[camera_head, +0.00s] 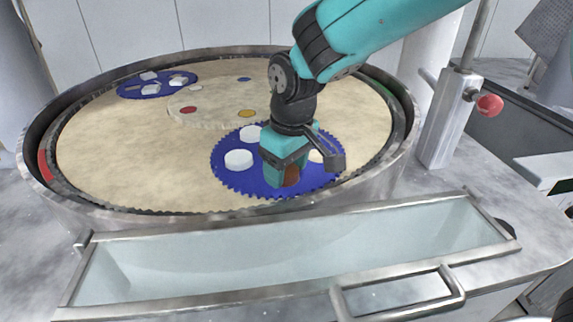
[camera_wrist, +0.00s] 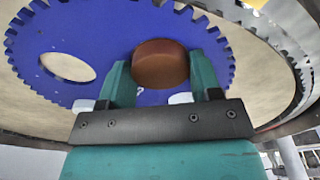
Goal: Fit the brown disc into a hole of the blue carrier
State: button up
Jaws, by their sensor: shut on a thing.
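The brown disc (camera_wrist: 160,63) is between the fingertips of my gripper (camera_wrist: 160,75) in the wrist view, and the gripper is shut on it. The blue carrier is toothed and also shows in the wrist view (camera_wrist: 105,32). An oval-looking empty hole (camera_wrist: 68,67) is left of the disc there. I cannot tell whether the disc is in a hole or just above the carrier. My gripper (camera_head: 284,180) points down.
White discs (camera_head: 238,160) lie in the near carrier, one partly hidden by my gripper. A second blue carrier (camera_head: 128,91) with white pieces lies far left on the tan platen (camera_head: 110,150). A metal rim (camera_head: 400,175) surrounds the platen. A clear trough (camera_head: 270,250) stands in front.

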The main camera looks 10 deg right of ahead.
aim_at(290, 172)
jog(key=shift+r, duration=0.2)
jog(key=shift+r+p, duration=0.3)
jog(key=shift+p, duration=0.25)
jog(key=shift+p, duration=0.4)
dwell(1.2)
jog(key=shift+f+b, duration=0.3)
jog(key=shift+f, duration=0.25)
jog(key=o, duration=1.1)
jog(key=shift+o, duration=0.2)
jog(key=shift+r, duration=0.1)
jog(key=r, duration=0.5)
jog(key=r+b, duration=0.1)
jog(key=r, duration=0.1)
jog(key=shift+s+d+r, duration=0.2)
jog(key=shift+s+d, duration=0.15)
